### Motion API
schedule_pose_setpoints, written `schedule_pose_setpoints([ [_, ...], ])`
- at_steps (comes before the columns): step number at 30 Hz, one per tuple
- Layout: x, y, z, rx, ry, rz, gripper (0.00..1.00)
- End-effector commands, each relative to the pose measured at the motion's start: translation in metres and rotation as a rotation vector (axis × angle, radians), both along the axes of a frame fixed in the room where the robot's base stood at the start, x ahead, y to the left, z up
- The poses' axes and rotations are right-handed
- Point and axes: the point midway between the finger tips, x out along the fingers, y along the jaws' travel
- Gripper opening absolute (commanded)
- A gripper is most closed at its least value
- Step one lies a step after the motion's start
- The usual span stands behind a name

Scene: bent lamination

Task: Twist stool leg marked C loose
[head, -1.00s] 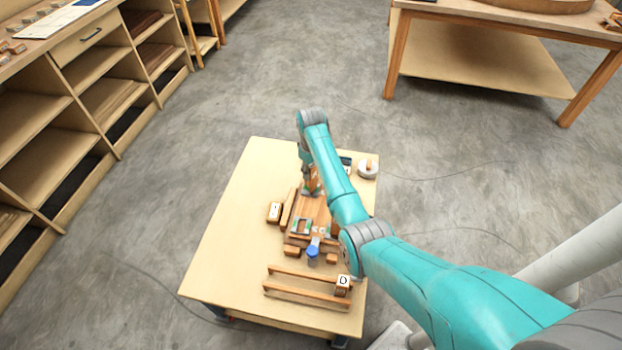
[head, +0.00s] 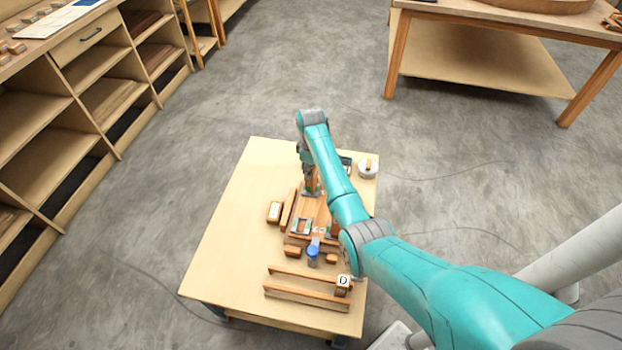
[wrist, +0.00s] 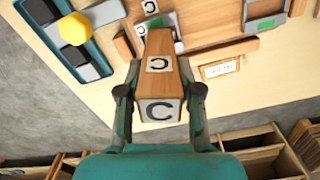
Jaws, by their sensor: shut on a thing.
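The stool leg marked C (wrist: 160,80) is a tapered wooden block with a white C label on its end and another on its side. My gripper (wrist: 158,92) is shut on it, with one finger on each side in the wrist view. In the head view my gripper (head: 310,190) is over the far part of a wooden board (head: 309,212), and my arm partly hides it. The leg's far end reaches toward grey metal brackets with green patches on the board (wrist: 153,22). The joint is too small to judge.
A block marked D (head: 343,282) stands by wooden rails (head: 300,290) at the table's near end. A blue-topped item (head: 313,250) and a labelled block (head: 274,212) are nearby. The table's left side (head: 235,220) is clear.

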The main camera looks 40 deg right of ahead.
Motion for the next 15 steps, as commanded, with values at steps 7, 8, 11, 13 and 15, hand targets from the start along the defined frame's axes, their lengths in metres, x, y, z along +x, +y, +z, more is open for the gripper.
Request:
schedule_pose_setpoints([
  [7, -0.0001, 0.0, -0.0001, 0.0, 0.0, 0.039, 0.0],
  [8, -0.0001, 0.0, -0.0001, 0.0, 0.0, 0.064, 0.0],
  [11, -0.0001, 0.0, -0.0001, 0.0, 0.0, 0.161, 0.0],
  [13, 0.0, 0.0001, -0.0001, 0.0, 0.0, 0.219, 0.0],
  [15, 0.0, 0.0, -0.0001, 0.0, 0.0, 0.258, 0.0],
])
